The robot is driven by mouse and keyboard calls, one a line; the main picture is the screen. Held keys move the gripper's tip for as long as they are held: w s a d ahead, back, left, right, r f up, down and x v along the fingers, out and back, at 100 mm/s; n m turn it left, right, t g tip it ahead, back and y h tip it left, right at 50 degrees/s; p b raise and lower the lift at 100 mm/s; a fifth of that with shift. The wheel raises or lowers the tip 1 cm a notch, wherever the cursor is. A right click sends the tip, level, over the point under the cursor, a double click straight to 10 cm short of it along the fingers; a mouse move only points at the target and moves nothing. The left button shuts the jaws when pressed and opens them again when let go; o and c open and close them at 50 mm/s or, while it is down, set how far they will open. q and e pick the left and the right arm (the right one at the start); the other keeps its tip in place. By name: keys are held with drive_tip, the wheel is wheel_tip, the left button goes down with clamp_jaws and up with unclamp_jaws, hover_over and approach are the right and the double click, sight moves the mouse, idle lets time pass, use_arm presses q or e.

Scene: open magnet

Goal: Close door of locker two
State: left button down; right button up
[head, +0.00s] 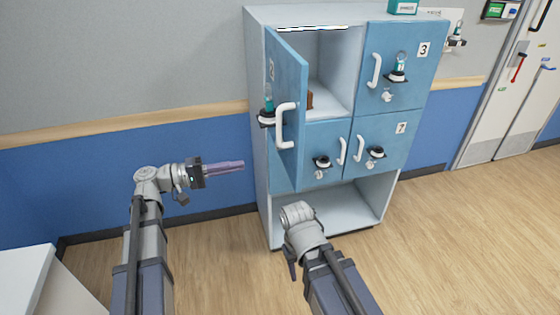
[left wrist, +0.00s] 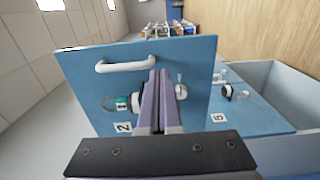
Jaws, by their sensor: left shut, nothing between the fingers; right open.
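The door of locker two (head: 288,70) stands open at the upper left of the cabinet, swung out toward me. It has a white handle (head: 285,125). In the left wrist view the door (left wrist: 200,75) shows its label 2 (left wrist: 123,128) and its handle (left wrist: 125,66). My left gripper (head: 243,164) is shut and empty, left of the door in the head view. In the left wrist view its fingers (left wrist: 158,100) overlap the door's outer face; I cannot tell if they touch. My right arm is low in front of the cabinet, its gripper fingers hidden.
The locker two compartment (head: 330,75) is open, with a small brown object (head: 309,99) inside. Doors 3 (head: 390,50) and 7 (head: 385,130) and the lower left door (head: 325,140) are shut. An open shelf (head: 345,210) lies below. The floor at right is clear.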

sight(296, 157)
use_arm(q)
drive_tip(key=x, duration=1.3)
drive_tip(key=shift+d, duration=0.3)
drive_tip(key=shift+w+d, duration=0.1)
drive_tip(key=shift+d, duration=0.15)
drive_tip(key=shift+d, duration=0.1)
